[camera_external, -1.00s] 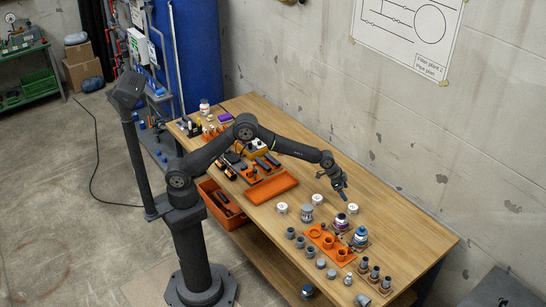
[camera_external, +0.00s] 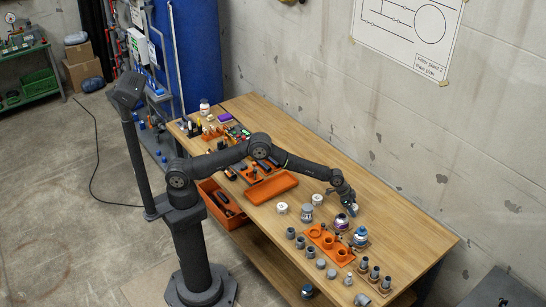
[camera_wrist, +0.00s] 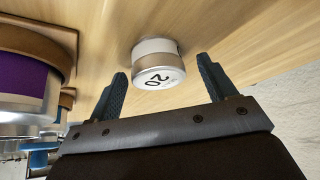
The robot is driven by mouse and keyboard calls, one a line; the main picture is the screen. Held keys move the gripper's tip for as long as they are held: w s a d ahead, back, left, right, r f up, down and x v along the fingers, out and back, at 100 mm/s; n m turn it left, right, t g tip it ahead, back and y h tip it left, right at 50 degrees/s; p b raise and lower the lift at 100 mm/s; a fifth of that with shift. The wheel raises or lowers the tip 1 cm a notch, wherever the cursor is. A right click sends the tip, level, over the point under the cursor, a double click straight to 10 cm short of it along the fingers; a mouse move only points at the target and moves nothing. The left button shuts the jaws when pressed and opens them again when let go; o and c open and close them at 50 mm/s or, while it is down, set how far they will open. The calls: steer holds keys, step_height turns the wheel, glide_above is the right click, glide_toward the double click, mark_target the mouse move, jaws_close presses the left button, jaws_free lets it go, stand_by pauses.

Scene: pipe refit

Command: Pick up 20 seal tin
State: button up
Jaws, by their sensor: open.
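The 20 seal tin (camera_wrist: 157,64) is a small round tin with a white lid marked 20 and a metal-coloured side. In the wrist view it stands on the wooden table, ahead of my gripper (camera_wrist: 164,84) and between the lines of its two fingers. The fingers are open and nothing is held between them. In the external view my gripper (camera_external: 346,201) is low over the right half of the table, beside the tin (camera_external: 352,208), which it partly hides.
A purple-banded container (camera_wrist: 22,75) stands close on the left in the wrist view. The table towards the wall is clear.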

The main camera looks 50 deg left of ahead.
steer(key=shift+w+d+f, duration=0.1)
steer(key=shift+d+f, duration=0.05)
steer(key=shift+f, duration=0.15)
steer(key=c, duration=1.1)
steer(key=shift+r, duration=0.15)
